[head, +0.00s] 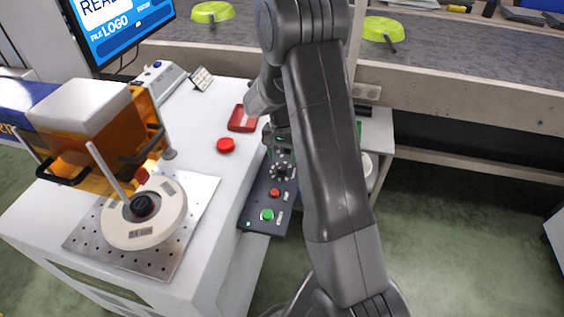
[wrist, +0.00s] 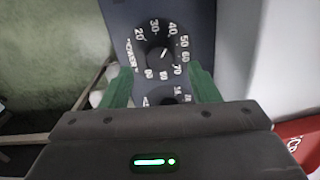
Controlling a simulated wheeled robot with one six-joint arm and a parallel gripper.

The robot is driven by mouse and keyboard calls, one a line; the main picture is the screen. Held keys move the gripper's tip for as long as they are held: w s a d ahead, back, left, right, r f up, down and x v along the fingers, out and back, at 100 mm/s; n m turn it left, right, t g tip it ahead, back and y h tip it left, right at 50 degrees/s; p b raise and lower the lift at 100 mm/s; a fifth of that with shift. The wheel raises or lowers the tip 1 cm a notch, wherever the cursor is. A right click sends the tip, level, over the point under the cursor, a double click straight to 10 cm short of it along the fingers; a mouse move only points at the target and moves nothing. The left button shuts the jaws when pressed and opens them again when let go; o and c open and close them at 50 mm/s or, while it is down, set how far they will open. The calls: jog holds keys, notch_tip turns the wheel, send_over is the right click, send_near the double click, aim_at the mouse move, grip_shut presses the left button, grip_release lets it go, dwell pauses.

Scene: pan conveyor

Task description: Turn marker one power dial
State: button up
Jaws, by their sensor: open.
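A dark control panel (head: 256,207) lies beside the white machine in the head view. The power dial (wrist: 157,56) shows in the wrist view as a black knob ringed by white numbers and the word POWER. Its short white pointer tilts up and right, roughly toward 40 to 50. A second dial (wrist: 168,98) below it is partly hidden by my gripper. My gripper (wrist: 161,72) is open and empty, its green fingers to the left and right of the power dial's lower part. I cannot tell their height above the panel. In the head view my arm hides part of the panel.
A red button (head: 275,193) and a green button (head: 267,215) sit on the panel's near part. A larger red button (head: 226,145) and a red tray (head: 242,118) are on the white machine top. The conveyor (head: 450,57) with lime-green pans runs behind.

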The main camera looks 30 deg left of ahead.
aim_at(282, 166)
notch_tip(282, 166, up, 10)
dwell(0.3)
notch_tip(282, 166, down, 14)
jog(key=shift+r, duration=0.1)
dwell(0.6)
dwell(0.4)
